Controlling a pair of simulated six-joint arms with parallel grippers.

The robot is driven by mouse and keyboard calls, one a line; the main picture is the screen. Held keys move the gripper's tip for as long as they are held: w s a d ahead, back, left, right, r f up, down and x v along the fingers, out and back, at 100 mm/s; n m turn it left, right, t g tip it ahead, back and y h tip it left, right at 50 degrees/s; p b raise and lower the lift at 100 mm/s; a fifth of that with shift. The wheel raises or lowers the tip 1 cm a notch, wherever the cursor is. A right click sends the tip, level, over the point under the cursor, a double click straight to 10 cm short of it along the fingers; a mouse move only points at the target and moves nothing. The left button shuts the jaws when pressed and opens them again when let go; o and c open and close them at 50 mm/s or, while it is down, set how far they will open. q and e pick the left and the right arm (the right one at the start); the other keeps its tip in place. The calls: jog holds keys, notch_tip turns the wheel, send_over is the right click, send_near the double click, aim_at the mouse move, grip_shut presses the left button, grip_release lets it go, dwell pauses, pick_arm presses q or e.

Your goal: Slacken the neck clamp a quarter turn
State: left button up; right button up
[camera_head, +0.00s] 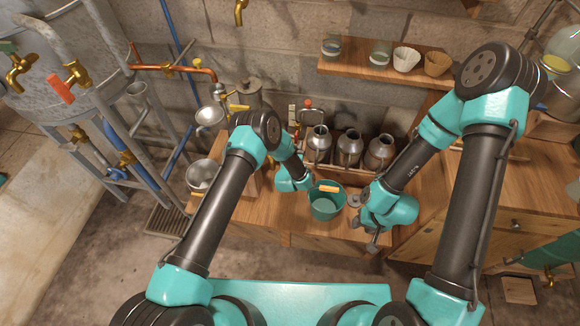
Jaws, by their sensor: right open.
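I cannot make out the neck clamp for certain. A small red knob (308,104) shows behind the bench, and a yellow handle (238,107) shows by the grey vessel (246,92) left of it; I cannot tell if either belongs to the clamp. My left arm reaches over the bench, and its teal wrist (291,182) is low, left of the teal bucket. Its fingertips cannot be made out. My right gripper (367,238) is open and empty, pointing down near the bench's front edge, to the right of the bucket.
A teal bucket (326,207) with an orange grip stands between my wrists on the wooden bench (258,222). Three metal cans (349,147) stand behind it. A steel bowl (201,176) is left. A shelf (376,72) holds jars and cups. A piped tank (60,100) stands far left.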

pick_arm(q)
jog(key=s+a, duration=0.1)
jog(key=s, duration=1)
jog(key=shift+a, duration=0.25)
jog(key=s+a+n+g, duration=0.1)
jog(key=s+a+g, duration=0.6)
jog(key=a, duration=0.4)
jog(key=s+a+r+g, duration=0.2)
jog(key=s+a+g, duration=0.1)
jog(key=s, duration=0.3)
jog(key=s+a+r+n+g, duration=0.1)
jog(key=s+a+r+g, duration=0.1)
jog(key=s, duration=0.4)
jog(key=s+a+r+n+g+h, duration=0.1)
jog(key=s+a+r+g, duration=0.1)
jog(key=s+a+g, duration=0.2)
jog(key=s+g, duration=0.1)
jog(key=s, duration=0.2)
